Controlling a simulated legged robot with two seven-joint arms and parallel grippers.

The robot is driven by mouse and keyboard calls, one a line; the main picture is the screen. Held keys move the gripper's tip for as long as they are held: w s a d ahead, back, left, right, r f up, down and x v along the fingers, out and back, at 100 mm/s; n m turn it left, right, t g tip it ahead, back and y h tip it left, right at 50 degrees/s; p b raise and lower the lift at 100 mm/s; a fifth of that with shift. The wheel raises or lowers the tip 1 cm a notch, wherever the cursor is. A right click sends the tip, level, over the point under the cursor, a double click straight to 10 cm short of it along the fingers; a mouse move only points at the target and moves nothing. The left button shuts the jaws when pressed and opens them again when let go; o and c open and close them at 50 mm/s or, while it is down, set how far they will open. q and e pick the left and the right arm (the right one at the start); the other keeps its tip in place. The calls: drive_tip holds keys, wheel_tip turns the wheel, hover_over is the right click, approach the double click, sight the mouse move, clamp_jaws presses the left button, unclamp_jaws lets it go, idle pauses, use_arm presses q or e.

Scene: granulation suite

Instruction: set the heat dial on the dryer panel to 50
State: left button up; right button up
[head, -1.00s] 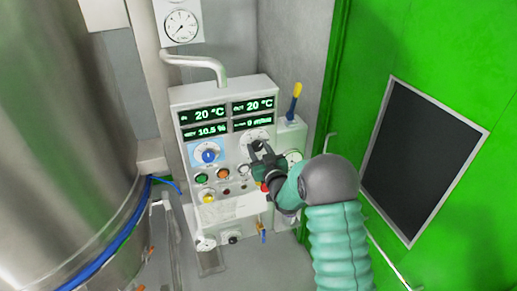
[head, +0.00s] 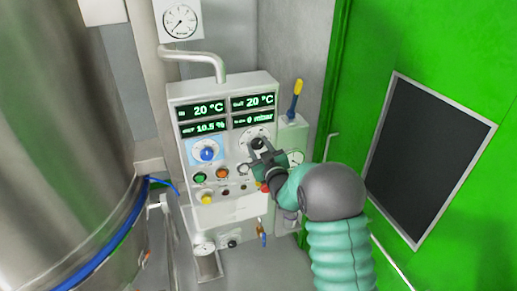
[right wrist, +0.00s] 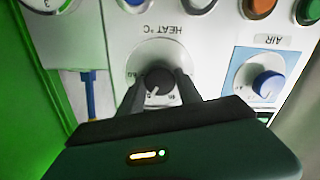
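The dryer panel (head: 180,145) is a pale upright box with green readouts showing 20 °C twice. Its heat dial (head: 258,143) is a black knob on a white scale, right of the blue air dial. The right wrist view shows the heat dial (right wrist: 157,81) upside down, under the label "HEAT °C"; its exact setting is not legible. My right gripper (head: 260,154) is open in front of the dial. In the right wrist view its fingers (right wrist: 160,88) stand on either side of the knob, with small gaps visible. My left gripper is not in view.
The blue air dial (head: 207,154) sits left of the heat dial, with several coloured buttons below. A yellow-and-blue handle (head: 295,98) stands right of the panel. A large steel vessel (head: 60,150) fills the left, and a green door (head: 440,60) the right.

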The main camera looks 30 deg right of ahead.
drive_tip(key=o, duration=0.3)
drive_tip(key=shift+o, duration=0.2)
drive_tip(key=shift+s+a+f, duration=0.1)
drive_tip(key=shift+s, duration=0.2)
drive_tip(key=b+v, duration=0.5)
drive_tip(key=v, duration=1.1)
drive_tip(key=shift+s, duration=0.1)
